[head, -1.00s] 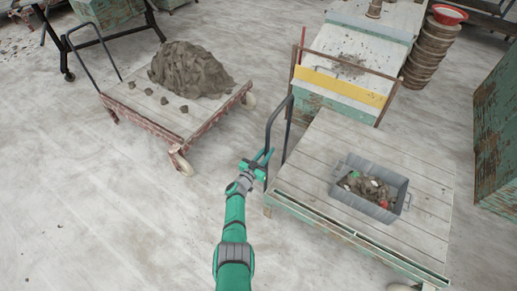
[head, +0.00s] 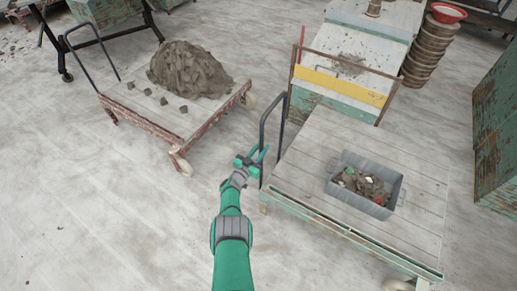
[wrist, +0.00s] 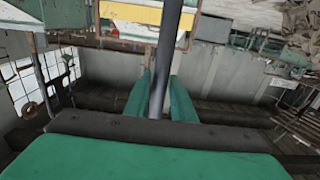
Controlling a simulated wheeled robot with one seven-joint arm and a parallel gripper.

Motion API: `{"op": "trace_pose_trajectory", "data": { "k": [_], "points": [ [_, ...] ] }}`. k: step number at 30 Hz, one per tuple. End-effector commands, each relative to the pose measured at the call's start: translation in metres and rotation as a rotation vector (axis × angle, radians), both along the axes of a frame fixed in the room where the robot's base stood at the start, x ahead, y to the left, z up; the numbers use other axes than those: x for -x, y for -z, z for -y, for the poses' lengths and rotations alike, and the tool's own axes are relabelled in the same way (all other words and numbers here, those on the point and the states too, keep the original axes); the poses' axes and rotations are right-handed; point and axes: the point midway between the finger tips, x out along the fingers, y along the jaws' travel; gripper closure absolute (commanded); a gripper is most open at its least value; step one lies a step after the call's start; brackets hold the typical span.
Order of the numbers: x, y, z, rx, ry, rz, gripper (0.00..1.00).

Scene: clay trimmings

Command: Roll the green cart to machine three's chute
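The green cart is a flat plank cart (head: 300,165) with worn green edges, at the right of the head view. Its dark looped handle (head: 263,128) rises at its left end and also shows in the wrist view (wrist: 168,50). A grey bin (head: 347,190) of clay scraps stands on the deck. My gripper (head: 257,158) is at the handle, with the bar between its two green fingers (wrist: 161,85), which look closed against it. No number marks machine three; I cannot tell its chute.
A red-brown cart (head: 135,112) with a clay heap (head: 190,70) stands to the left. A green-sided bench (head: 335,110) with a yellow strip stands just behind the green cart. A green cabinet (head: 497,130) is at the far right. The floor at the left front is clear.

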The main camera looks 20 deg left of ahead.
Motion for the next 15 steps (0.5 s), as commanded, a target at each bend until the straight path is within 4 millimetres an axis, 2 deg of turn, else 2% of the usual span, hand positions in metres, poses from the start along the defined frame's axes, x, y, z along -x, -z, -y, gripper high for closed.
{"op": "trace_pose_trajectory", "data": {
  "k": [1, 4, 5, 15],
  "points": [
    [0.0002, -0.0001, -0.0002, 0.0, 0.0, 0.0, 0.64],
    [0.0002, -0.0001, 0.0, 0.0, 0.0, 0.001, 0.4],
    [0.0, -0.0002, 0.0003, 0.0, 0.001, 0.001, 0.38],
    [0.0026, 0.0008, -0.0018, -0.001, 0.0, 0.001, 0.38]
  ]
}}
